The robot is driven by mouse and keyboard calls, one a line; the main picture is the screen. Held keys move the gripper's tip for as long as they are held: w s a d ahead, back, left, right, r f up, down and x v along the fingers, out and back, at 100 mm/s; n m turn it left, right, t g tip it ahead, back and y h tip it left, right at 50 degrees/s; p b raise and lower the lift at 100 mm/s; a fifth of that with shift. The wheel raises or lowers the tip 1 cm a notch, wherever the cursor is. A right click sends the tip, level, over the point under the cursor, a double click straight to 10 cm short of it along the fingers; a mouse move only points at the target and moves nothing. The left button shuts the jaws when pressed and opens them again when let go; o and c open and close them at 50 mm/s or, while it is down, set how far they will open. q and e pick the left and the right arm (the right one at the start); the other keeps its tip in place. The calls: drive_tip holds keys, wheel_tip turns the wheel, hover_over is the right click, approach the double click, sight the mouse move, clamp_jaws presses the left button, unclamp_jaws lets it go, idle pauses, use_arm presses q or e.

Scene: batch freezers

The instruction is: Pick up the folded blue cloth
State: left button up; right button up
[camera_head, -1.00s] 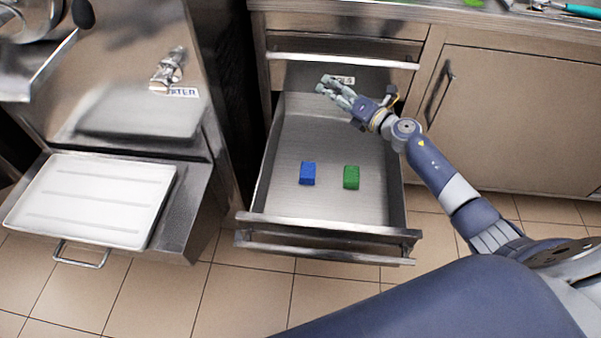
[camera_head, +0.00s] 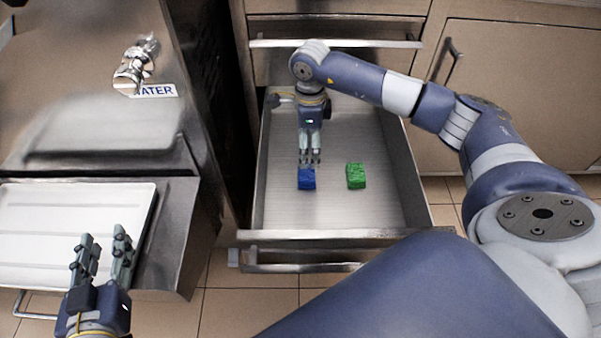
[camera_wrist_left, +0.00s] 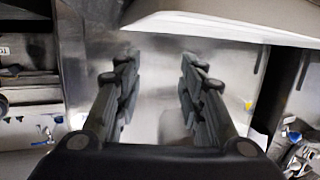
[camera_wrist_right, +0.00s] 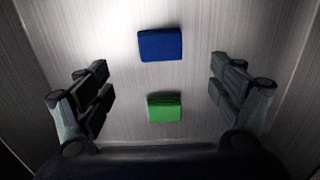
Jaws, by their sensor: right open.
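The folded blue cloth (camera_head: 306,179) lies on the bottom of the open drawer in the head view, left of a folded green cloth (camera_head: 356,176). My right gripper (camera_head: 309,160) points down above the drawer, its fingertips at the far edge of the blue cloth in the picture. In the right wrist view the blue cloth (camera_wrist_right: 160,44) lies ahead between the spread fingers and the green cloth (camera_wrist_right: 164,108) lies nearer. The right gripper is open and empty. My left gripper (camera_head: 103,240) is open and empty, in front of the white tray at the left.
The drawer (camera_head: 340,236) has metal walls close around the cloths. A white tray (camera_head: 30,215) sits on a pulled-out shelf at the left, below a metal tap (camera_head: 135,65). Closed cabinet doors (camera_head: 520,90) stand at the right.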

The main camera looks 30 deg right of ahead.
drive_tip(key=b, duration=0.1)
hover_over(307, 173)
wheel_tip(307, 173, down, 5)
drive_tip(key=shift+r, duration=0.1)
drive_tip(key=shift+f, duration=0.4)
wheel_tip(307, 173, down, 4)
drive_tip(key=shift+f+b, duration=0.25)
drive_tip(key=shift+b, duration=0.85)
use_arm(q)
wheel_tip(307, 173, up, 15)
drive_tip(key=s+d+t+h, duration=0.1)
drive_tip(key=s+t+h, duration=0.1)
drive_tip(key=t, duration=0.7)
drive_tip(key=shift+s+d+h, duration=0.2)
drive_tip(key=shift+s+h, duration=0.05)
drive_tip(key=shift+h, duration=0.15)
use_arm(e)
drive_tip(key=shift+f, duration=0.15)
use_arm(q)
drive_tip(key=shift+r, duration=0.1)
use_arm(e)
drive_tip(key=c, duration=1.1)
